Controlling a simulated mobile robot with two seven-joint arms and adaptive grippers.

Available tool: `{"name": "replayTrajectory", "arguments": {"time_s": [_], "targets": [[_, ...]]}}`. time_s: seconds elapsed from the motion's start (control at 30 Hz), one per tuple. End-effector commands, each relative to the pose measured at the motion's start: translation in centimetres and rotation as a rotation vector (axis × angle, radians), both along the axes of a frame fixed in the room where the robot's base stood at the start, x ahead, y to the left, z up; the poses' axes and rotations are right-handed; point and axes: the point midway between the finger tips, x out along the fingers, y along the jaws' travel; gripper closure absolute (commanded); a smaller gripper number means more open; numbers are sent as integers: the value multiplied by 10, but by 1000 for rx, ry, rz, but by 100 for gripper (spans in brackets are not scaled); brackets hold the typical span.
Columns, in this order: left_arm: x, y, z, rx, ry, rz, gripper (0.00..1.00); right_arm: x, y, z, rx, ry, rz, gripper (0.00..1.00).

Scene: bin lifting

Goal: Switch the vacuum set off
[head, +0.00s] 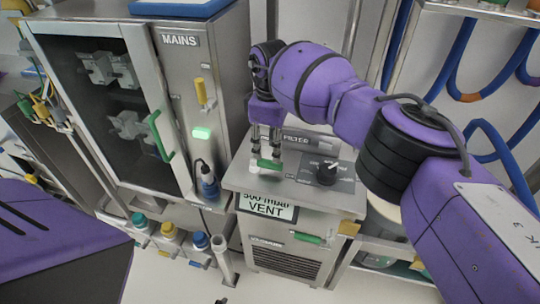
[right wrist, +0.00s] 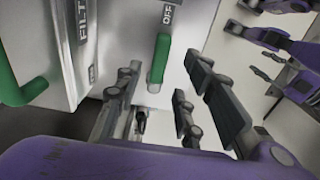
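The vacuum set is a grey metal box (head: 232,178) below my right arm, with a "500 mbar VENT" label on its front edge. A small green lever (head: 269,165) is on its top; in the right wrist view the lever (right wrist: 160,58) stands beside an "OFF" label. My right gripper (head: 265,148) points down at the lever. In the right wrist view its fingers (right wrist: 160,85) are apart, with the lever showing between them. I cannot tell whether they touch it. Finger-like parts, perhaps of my left gripper (right wrist: 275,78), show small at the right of that view; their opening is unclear.
A black knob (head: 327,168) is on the box top, right of the lever. A "MAINS" cabinet (head: 180,80) with a yellow handle (head: 200,92) and a green door handle (head: 160,136) stands left. A shelf with blue hoses (head: 460,50) is at right.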

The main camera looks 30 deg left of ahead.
Motion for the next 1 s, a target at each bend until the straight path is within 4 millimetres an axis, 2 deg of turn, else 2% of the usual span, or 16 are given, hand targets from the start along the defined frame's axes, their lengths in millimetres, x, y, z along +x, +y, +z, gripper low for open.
{"name": "replayTrajectory", "arguments": {"time_s": [0.03,0.2,0.4,1.0], "targets": [[0,0,0,0,0,0,64,1,0,13,1,-4,2,64],[0,0,0,0,0,1,64,1,0,45,1,-3,0,64],[0,0,0,0,0,1,64,0,0,66,0,0,0,64],[0,0,0,-1,0,2,64,-1,0,69,0,1,0,64]]}}
